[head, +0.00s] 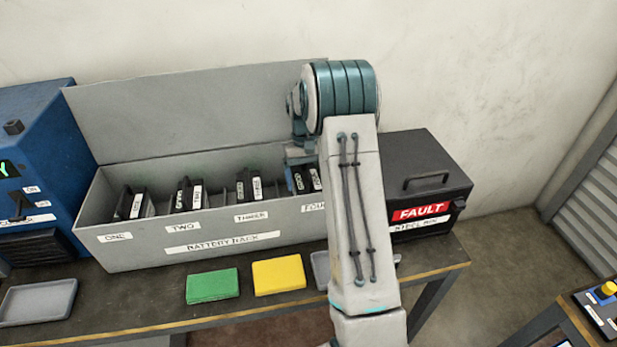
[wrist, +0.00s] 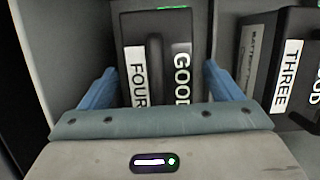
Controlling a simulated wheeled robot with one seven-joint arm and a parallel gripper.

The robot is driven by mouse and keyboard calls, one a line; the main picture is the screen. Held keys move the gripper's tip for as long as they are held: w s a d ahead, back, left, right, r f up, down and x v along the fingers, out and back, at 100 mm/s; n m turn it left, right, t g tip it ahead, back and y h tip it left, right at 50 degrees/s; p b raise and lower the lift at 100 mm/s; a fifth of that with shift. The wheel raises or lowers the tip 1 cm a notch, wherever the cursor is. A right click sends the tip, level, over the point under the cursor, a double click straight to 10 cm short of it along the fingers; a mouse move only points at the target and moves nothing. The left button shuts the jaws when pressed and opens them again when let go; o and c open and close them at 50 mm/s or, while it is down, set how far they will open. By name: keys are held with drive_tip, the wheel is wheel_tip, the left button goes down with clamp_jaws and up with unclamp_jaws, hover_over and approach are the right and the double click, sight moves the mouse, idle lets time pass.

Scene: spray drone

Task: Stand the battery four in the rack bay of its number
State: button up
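Battery four is a dark block with white FOUR and GOOD labels and a raised handle strip. It stands in the rack bay marked four, filling the middle of the wrist view (wrist: 158,75); in the head view it shows partly (head: 312,178) behind my arm. My gripper (wrist: 160,78) has its blue fingers spread wide, one on each side of the battery. I see no clear contact with its sides. In the head view my gripper (head: 300,165) is over the right end of the grey battery rack (head: 150,252).
Other batteries stand in bays one (head: 131,205), two (head: 186,196) and three (head: 248,187). A black FAULT box (head: 415,160) is right of the rack. Green (head: 213,286) and yellow (head: 279,276) pads and a grey tray (head: 38,302) lie in front. A blue unit (head: 40,150) stands left.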

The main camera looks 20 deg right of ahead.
drive_tip(key=shift+r, duration=0.1)
drive_tip(key=b+v, duration=0.1)
drive_tip(key=v, duration=1)
drive_tip(key=shift+w, duration=0.1)
drive_tip(key=shift+r, duration=0.6)
drive_tip(key=s+a+r+t, duration=0.2)
drive_tip(key=s+a+r, duration=0.3)
drive_tip(key=s, duration=0.1)
drive_tip(key=s+a+f+n+t, duration=0.1)
drive_tip(key=s+a, duration=0.3)
drive_tip(key=s, duration=0.8)
drive_tip(key=s+a+f+t, duration=0.1)
drive_tip(key=s+a+t, duration=0.2)
drive_tip(key=s, duration=0.9)
drive_tip(key=shift+s+a+f+n, duration=0.2)
drive_tip(key=shift+s+a+n, duration=0.2)
drive_tip(key=shift+a, duration=0.25)
